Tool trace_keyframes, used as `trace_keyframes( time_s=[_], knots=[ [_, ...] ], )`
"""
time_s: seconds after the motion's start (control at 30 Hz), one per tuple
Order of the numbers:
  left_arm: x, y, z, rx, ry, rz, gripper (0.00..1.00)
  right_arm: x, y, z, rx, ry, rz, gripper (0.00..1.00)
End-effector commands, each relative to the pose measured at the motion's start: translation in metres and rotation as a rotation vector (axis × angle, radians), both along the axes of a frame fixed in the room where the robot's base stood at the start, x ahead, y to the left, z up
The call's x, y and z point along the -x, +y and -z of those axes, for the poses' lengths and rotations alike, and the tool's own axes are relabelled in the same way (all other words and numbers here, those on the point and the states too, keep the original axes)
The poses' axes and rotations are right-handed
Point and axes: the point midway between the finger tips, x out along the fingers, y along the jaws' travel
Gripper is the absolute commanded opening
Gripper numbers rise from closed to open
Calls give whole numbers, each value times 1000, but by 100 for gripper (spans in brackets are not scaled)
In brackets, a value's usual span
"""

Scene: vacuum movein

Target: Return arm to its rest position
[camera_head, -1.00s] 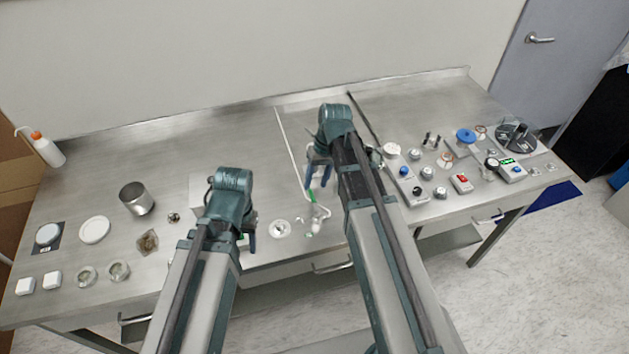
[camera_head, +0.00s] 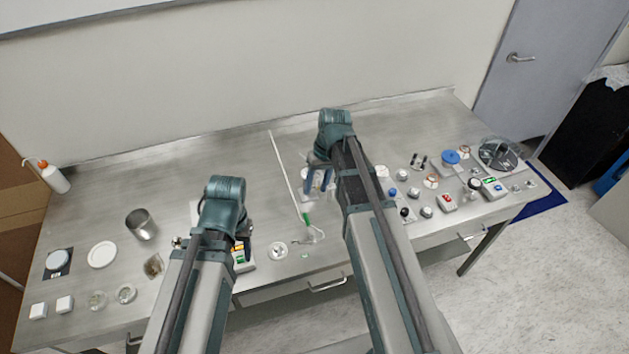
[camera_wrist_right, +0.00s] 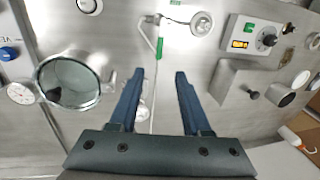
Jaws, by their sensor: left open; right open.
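My right gripper (camera_head: 318,182) hangs over the middle of the steel table in the head view. In the right wrist view its two blue fingers (camera_wrist_right: 160,92) are apart with nothing held between them. A thin white tube with a green part (camera_wrist_right: 158,48) lies below and beyond the fingers. My left gripper (camera_head: 243,228) is at the front left-centre of the table, largely hidden behind its own arm. It is open, and I see nothing held in it.
A metal cup (camera_head: 141,224), a white disc (camera_head: 102,254) and a wash bottle (camera_head: 54,177) stand at the left. Several knobs and switch boxes, one with a red button (camera_head: 446,202), crowd the right. A glass-topped round vessel (camera_wrist_right: 72,80) is left of the right fingers. The back of the table is clear.

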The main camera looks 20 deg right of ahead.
Motion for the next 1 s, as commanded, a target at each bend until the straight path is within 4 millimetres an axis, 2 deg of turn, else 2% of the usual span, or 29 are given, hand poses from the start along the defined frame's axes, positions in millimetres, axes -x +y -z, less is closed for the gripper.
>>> trace_keyframes(
  time_s=[0.27, 0.37, 0.5, 0.6, 0.7, 0.8, 1.0],
  knots=[
    [0, 0, 4, 0, 0, 0, 50, 5, 6, 4, 7, 2, -10, 48],
    [0, 0, 16, 0, 0, 1, 50, 25, 30, 18, 42, 11, -51, 48],
    [0, 0, 40, -1, 0, 3, 50, 71, 74, 43, 127, 21, -138, 48],
    [0, 0, 53, -1, 0, 4, 50, 101, 96, 57, 189, 20, -195, 48],
    [0, 0, 63, -1, 0, 5, 50, 125, 111, 67, 240, 14, -240, 48],
    [0, 0, 69, -1, 0, 6, 50, 140, 120, 72, 276, 7, -269, 48],
    [0, 0, 71, -1, 0, 6, 50, 149, 125, 73, 300, 1, -286, 48]
  ],
)
